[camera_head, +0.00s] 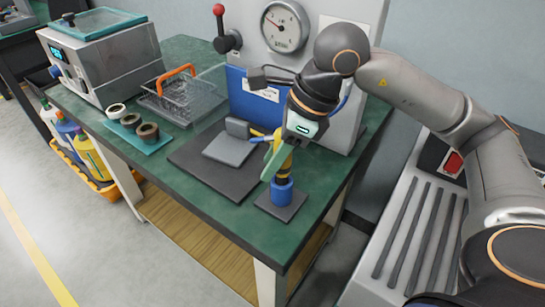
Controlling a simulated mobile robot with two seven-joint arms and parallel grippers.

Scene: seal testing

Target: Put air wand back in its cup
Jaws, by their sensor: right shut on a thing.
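The air wand (284,169) is yellow with dark bands and stands roughly upright near the front right of the green bench. Its cup (281,191) is blue and sits on a small dark square base (281,204). The wand's lower end is at the cup's mouth; I cannot tell how deep inside it is. My right gripper (275,155) comes down from above, shut on the wand, with a pale green finger in front of it that hides part of it. My left gripper is not in view.
A gauge panel (285,27) with a red-knobbed lever (219,22) stands behind. A dark plate (190,158) with a grey block lies left of the cup. A wire basket (180,98), a teal tray (155,142) of rings and a lidded machine (103,62) stand farther left.

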